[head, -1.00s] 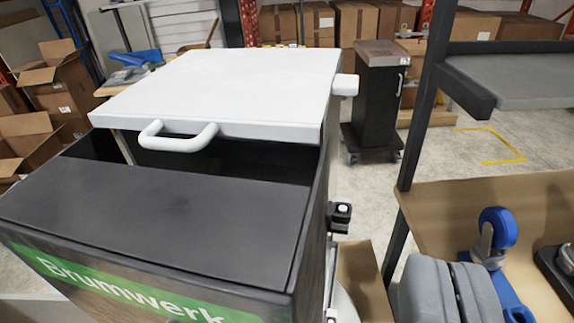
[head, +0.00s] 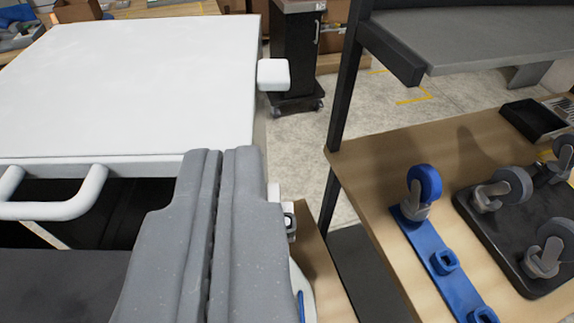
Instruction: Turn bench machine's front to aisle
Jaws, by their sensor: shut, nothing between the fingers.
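The bench machine, a dark box (head: 55,285), fills the left of the view. Its white lid (head: 130,80) has a white loop handle (head: 60,207) on the near edge and a white block (head: 273,74) at the right side. The lid is back from the dark near top, with a dark opening below its edge. My gripper (head: 222,155) is shut and empty, its two grey fingers together. It overlaps the machine's near right corner in the picture and hides it; I cannot tell whether it touches. The green lettered face is out of view now.
A wooden bench (head: 375,165) with a dark upright post (head: 347,90) and grey upper shelf (head: 480,42) stands at right. A dark wheeled cabinet (head: 294,60) stands behind on open floor.

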